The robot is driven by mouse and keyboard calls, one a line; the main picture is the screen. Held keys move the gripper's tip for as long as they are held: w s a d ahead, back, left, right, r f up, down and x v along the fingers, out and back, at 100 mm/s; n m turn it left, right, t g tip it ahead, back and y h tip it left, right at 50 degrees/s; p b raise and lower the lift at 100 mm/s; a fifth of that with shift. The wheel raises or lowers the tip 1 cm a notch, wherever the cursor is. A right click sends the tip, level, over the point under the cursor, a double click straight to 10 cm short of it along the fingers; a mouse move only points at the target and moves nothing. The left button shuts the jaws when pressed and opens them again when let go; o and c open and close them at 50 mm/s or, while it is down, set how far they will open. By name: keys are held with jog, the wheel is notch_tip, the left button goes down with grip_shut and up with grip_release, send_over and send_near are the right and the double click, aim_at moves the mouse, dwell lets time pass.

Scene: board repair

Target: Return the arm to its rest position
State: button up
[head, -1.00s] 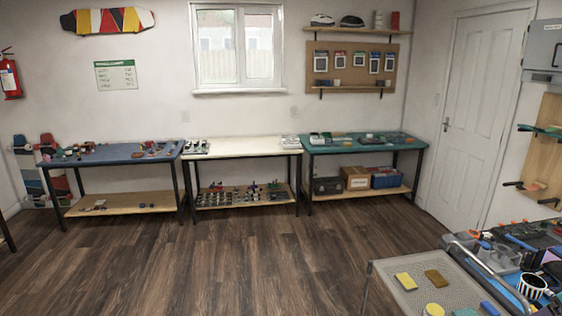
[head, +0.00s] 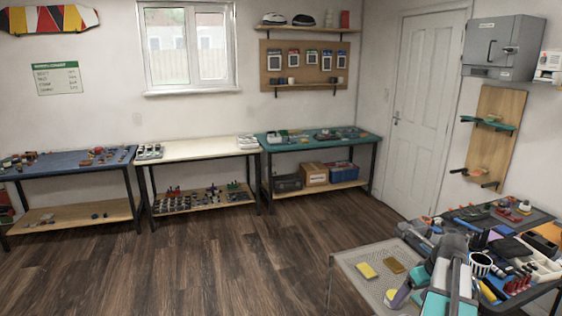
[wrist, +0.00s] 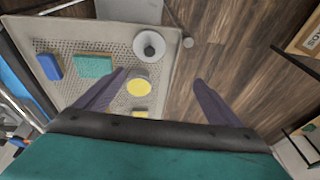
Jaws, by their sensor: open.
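In the wrist view my gripper (wrist: 158,85) is open, its two dark fingers spread wide with nothing between them that I can see held. It hangs above the edge of a perforated light grey tray table (wrist: 95,30), partly over the wooden floor. In the head view my arm (head: 445,280) shows at the lower right, folded beside the same tray table (head: 345,272). The fingertips are hard to make out there.
A cluttered workbench is at the right. Three benches (head: 200,147) line the far wall; floor between is clear.

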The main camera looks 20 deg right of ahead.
jog(key=w+a+f+g, duration=0.1)
jog(key=w+a+f, duration=0.3)
jog(key=a, duration=0.7)
jog(key=w+a+f+g, duration=0.1)
jog(key=a+f, duration=0.5)
jog(key=a, duration=0.5)
jog(key=w+a+f, duration=0.3)
jog(key=a+f, duration=0.3)
jog(key=a, duration=0.5)
jog(key=s+a+f+g+h, duration=0.1)
jog(key=s+a+f, duration=0.1)
jog(key=a, duration=0.4)
jog(key=s+a+f, duration=0.1)
jog(key=a+f, duration=0.2)
jog(key=a, duration=0.3)
jog(key=s+f+g+b, duration=0.5)
jog(key=s+f+b, duration=0.5)
jog(key=s+f, duration=1.5)
notch_tip(320, 180, down, 3)
jog(key=shift+s+f, duration=0.1)
jog(key=shift+s, duration=0.1)
